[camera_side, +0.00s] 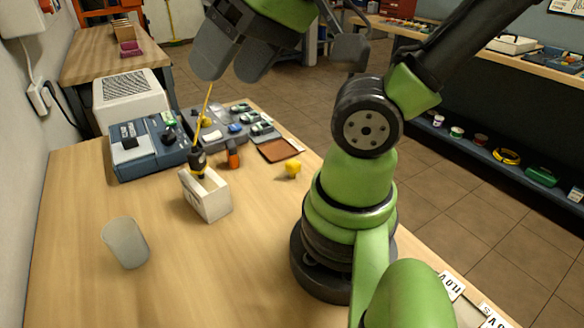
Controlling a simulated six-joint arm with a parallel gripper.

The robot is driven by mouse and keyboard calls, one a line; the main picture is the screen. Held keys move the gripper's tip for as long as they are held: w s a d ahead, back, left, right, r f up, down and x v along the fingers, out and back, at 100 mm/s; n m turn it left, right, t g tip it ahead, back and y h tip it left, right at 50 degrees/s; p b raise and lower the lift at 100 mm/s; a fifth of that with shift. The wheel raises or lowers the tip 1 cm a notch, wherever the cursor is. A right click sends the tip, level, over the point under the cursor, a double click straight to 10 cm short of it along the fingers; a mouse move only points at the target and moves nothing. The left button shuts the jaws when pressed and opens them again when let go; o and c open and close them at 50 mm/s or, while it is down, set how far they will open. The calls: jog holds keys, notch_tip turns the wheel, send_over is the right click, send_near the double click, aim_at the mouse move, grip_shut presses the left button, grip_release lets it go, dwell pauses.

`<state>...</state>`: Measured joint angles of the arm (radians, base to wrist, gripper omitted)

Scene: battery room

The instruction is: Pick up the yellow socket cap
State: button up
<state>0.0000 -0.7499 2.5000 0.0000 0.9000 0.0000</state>
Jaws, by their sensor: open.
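A small yellow socket cap (292,170) sits on the wooden table (180,285), just in front of a brown square mat (280,150) and left of my arm's base. My gripper (231,76) is at the top of the view, high above the table and to the upper left of the cap. Its two grey fingers point down and are apart, with nothing seen between them. The cap is in plain view and clear of the gripper.
A white open box (214,204) holds an upright tool with a thin yellow shaft (205,108), which reaches up close to my fingers in the picture. An orange object (234,156), a blue device (146,148) and a grey cup (125,243) stand nearby. The front table is mostly clear.

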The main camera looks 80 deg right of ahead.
jog(key=m+g+h, duration=0.2)
jog(key=m+g, duration=0.1)
jog(key=g, duration=0.4)
send_over(291, 161)
jog(key=f, duration=2)
jog(key=shift+w+a+f, duration=0.15)
jog(key=shift+a+f, duration=0.1)
jog(key=shift+f, duration=0.05)
jog(key=f, duration=0.4)
jog(key=shift+s+d, duration=0.1)
jog(key=shift+s, duration=0.1)
jog(key=shift+d+f, duration=0.2)
jog(key=shift+f, duration=3.05)
jog(key=shift+w, duration=0.1)
